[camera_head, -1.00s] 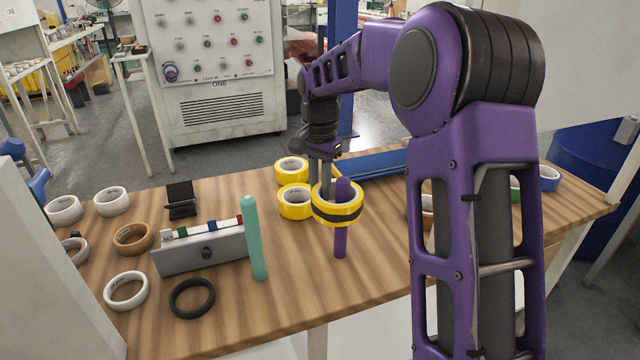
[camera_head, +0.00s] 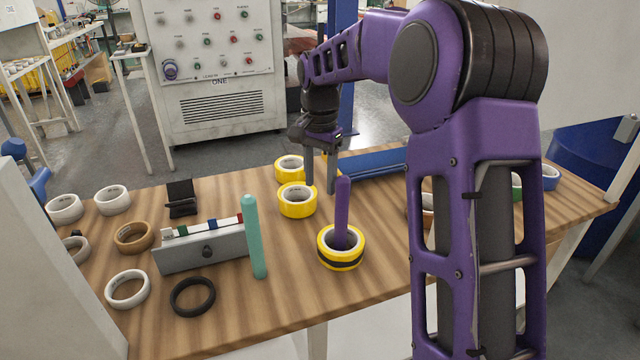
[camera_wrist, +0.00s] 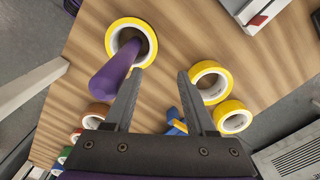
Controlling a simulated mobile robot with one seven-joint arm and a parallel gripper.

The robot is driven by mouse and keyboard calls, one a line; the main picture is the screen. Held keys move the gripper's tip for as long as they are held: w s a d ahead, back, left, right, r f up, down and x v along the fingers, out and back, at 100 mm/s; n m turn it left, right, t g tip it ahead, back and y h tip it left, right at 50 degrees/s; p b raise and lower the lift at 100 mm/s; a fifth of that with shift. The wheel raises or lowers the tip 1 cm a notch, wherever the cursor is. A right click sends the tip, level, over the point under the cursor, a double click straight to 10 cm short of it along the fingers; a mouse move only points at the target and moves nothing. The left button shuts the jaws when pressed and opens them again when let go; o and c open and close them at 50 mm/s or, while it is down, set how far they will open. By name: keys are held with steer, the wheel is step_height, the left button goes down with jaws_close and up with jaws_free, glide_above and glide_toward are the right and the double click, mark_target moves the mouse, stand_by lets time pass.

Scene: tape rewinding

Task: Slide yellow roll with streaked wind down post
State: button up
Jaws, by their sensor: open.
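The yellow roll with a dark streaked band (camera_head: 341,258) lies around the foot of the purple post (camera_head: 342,205), flat at the tabletop. In the wrist view the yellow roll (camera_wrist: 146,30) shows around the purple post (camera_wrist: 112,73), which rises through its hole. My gripper (camera_head: 321,188) is open and empty, above the table just behind and left of the post's top. In the wrist view my gripper (camera_wrist: 160,78) has its fingers apart with nothing between them, beside the post.
Two plain yellow rolls (camera_head: 297,200) (camera_head: 290,167) stand left of the post. A teal post (camera_head: 254,238), a grey dispenser (camera_head: 200,250), a black ring (camera_head: 192,296), and several white and brown rolls are at the left. A blue item (camera_head: 370,165) lies behind.

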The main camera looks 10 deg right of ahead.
step_height(320, 180, up, 15)
steer(key=p, duration=0.3)
steer(key=shift+r, duration=0.2)
steer(key=shift+a, duration=0.1)
stand_by(0.4)
